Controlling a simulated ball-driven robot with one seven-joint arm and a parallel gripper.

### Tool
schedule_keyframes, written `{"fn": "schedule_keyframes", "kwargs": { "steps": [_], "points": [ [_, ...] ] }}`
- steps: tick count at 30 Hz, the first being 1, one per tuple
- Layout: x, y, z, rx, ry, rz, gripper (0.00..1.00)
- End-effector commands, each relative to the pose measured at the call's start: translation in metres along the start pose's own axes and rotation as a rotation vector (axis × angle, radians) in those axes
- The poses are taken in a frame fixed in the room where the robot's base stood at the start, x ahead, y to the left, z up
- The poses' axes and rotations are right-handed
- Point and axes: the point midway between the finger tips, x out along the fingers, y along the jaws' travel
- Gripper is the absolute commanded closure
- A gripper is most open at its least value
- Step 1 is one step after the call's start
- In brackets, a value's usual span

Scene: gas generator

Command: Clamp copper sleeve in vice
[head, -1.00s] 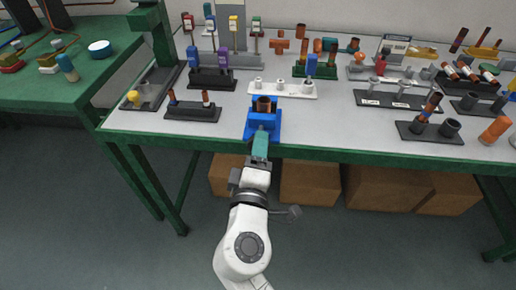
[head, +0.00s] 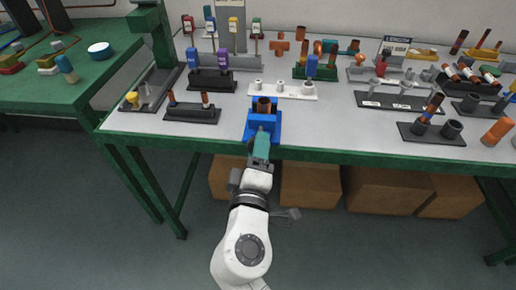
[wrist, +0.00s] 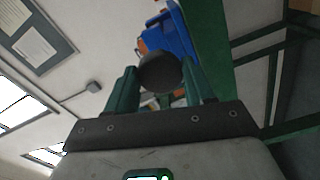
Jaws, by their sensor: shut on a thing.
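The blue vice (head: 263,124) stands at the front edge of the workbench. The copper sleeve (head: 264,104) stands upright between its jaws; whether the jaws press on it cannot be told. My gripper (head: 261,146) is at the front of the vice, below the sleeve. In the wrist view, its green fingers are shut on a dark round knob (wrist: 160,72) in front of the blue vice body (wrist: 181,36). Only a little copper colour shows beyond the vice in that view.
A black rack (head: 192,114) with copper pieces stands left of the vice. A white rack (head: 283,90) stands behind it, and a dark rack (head: 430,132) stands to the right. Cardboard boxes (head: 310,184) lie under the bench.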

Motion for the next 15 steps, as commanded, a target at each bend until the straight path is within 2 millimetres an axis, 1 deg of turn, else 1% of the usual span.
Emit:
{"fn": "schedule_keyframes", "kwargs": {
  "steps": [1,15],
  "points": [
    [-0.0002,-0.0034,0.0008,0.010,-0.001,-0.003,0.78],
    [-0.0003,-0.0037,0.0011,0.109,-0.002,-0.004,0.78]
  ]
}}
